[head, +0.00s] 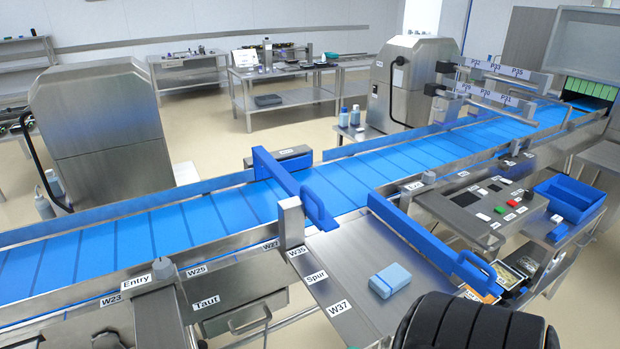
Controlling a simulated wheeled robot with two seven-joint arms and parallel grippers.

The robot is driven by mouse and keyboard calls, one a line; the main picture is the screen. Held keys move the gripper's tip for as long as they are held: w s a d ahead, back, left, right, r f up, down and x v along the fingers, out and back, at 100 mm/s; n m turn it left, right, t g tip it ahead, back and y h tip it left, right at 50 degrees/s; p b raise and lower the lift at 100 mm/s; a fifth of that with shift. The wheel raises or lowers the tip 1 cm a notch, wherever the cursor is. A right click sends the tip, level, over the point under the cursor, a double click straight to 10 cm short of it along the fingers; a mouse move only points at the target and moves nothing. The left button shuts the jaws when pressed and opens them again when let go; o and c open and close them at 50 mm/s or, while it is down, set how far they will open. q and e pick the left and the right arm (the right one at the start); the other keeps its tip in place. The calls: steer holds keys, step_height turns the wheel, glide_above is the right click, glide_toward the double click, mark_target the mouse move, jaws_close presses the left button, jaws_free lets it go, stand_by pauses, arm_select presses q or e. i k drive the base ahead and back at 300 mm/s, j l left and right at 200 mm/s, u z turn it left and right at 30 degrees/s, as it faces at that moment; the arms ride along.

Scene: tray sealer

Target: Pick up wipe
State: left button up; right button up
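A light blue, block-shaped item that looks like the wipe (390,280) lies on the bare steel side table (352,262) in the lower middle of the head view. It rests flat with nothing touching it. Neither gripper's fingers show in this view. A black, rounded, ribbed part at the bottom right edge appears to be part of my own body; it covers the table's near right area.
A blue slatted conveyor (150,235) runs behind the table. A blue guide bar with a handle (430,245) borders the table on the right. A steel post (291,224) stands at its left corner. A control panel (485,205) and blue bin (570,198) lie further right.

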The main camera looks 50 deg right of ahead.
mark_target(389, 281)
steer(key=z, duration=2.2)
